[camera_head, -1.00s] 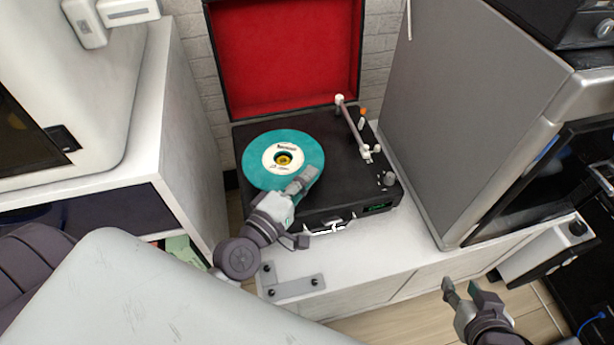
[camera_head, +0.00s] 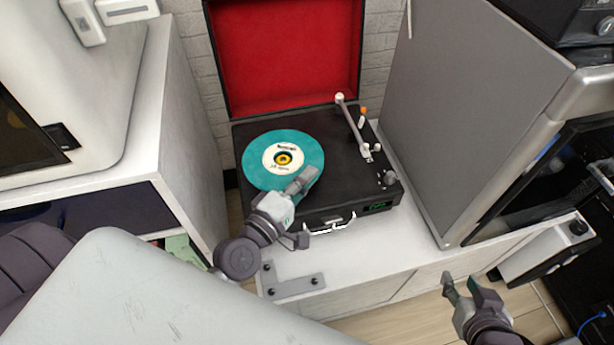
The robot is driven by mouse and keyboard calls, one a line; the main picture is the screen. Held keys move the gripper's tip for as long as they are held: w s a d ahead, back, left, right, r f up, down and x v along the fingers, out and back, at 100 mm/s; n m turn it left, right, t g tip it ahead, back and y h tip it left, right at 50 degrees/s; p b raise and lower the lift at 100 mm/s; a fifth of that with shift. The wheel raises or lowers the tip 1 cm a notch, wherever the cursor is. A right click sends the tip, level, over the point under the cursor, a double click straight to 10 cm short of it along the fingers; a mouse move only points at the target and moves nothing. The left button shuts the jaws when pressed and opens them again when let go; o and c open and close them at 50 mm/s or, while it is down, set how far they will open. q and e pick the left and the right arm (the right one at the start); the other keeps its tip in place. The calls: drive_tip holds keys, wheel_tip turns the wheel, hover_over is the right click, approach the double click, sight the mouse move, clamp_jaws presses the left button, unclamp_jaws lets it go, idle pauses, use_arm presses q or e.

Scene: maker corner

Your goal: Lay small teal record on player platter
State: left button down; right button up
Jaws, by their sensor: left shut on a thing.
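The small teal record (camera_head: 262,149), with a cream label and a wide centre hole, is over the left part of the open black record player (camera_head: 335,182). It covers the platter. My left gripper (camera_head: 302,186) is shut on the record's near right edge. Something yellow shows in the centre hole. I cannot tell whether the record rests flat or is slightly above the platter. The tonearm (camera_head: 354,128) is at the right, clear of the record. My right gripper (camera_head: 466,290) is empty and open, low at the right, away from the player.
The player's red-lined lid (camera_head: 287,55) stands open at the back. A large grey cabinet-like machine (camera_head: 475,110) stands close at the right. A white cabinet (camera_head: 190,130) stands at the left.

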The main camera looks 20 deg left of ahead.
use_arm(q)
drive_tip(key=shift+f, duration=0.1)
use_arm(e)
drive_tip(key=shift+w+r, duration=0.2)
